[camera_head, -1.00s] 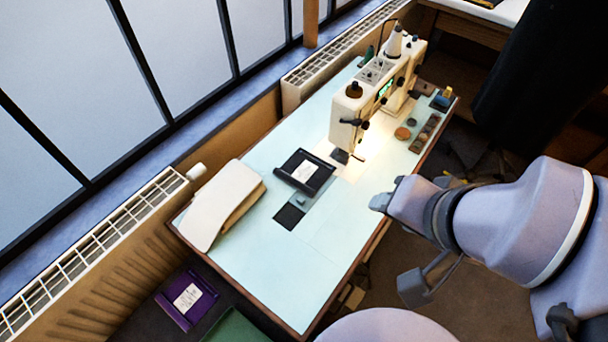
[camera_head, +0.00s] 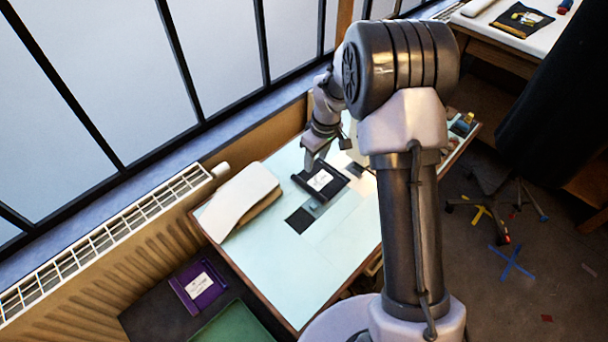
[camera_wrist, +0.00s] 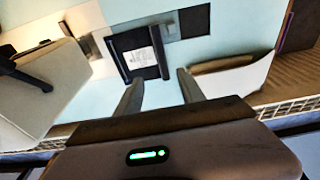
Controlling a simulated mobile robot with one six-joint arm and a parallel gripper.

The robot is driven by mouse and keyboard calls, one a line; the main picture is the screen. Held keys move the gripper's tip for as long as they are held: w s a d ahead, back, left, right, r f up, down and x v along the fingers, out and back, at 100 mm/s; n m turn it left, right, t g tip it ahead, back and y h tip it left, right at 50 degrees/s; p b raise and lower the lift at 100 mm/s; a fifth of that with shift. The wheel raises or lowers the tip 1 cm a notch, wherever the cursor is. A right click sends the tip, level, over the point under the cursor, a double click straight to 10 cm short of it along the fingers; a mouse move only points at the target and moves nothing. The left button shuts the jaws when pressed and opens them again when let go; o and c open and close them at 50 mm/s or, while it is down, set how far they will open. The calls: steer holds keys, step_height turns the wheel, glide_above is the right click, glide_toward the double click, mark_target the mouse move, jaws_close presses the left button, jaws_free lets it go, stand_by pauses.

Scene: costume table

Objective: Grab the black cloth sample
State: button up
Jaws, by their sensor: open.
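The black cloth sample (camera_head: 330,187) lies flat on the pale blue table, with a white label on its face. In the wrist view, the sample (camera_wrist: 126,42) lies just beyond my fingertips, towards the top of the picture. My gripper (camera_head: 316,160) is above the table at the sample's far edge, its fingers pointing down.
A small dark square (camera_head: 299,220) lies near the sample. A white and tan folded piece (camera_head: 238,200) is at the table's left end. The sewing machine (camera_wrist: 40,100) is close at left in the wrist view. A purple sample (camera_head: 190,289) and a green surface (camera_head: 235,325) sit lower left.

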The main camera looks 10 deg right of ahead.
steer(key=b, duration=0.3)
glide_above(309, 187)
steer(key=f, duration=0.9)
steer(key=shift+s+d+f, duration=0.25)
steer(key=shift+d+f, duration=0.1)
steer(key=f, duration=0.1)
steer(key=f+b, duration=0.1)
steer(key=f, duration=0.1)
steer(key=f+b, duration=0.1)
steer(key=f, duration=0.1)
steer(key=shift+w+a+f, duration=0.1)
steer(key=shift+w+a, duration=0.1)
steer(key=shift+a, duration=0.15)
jaws_close()
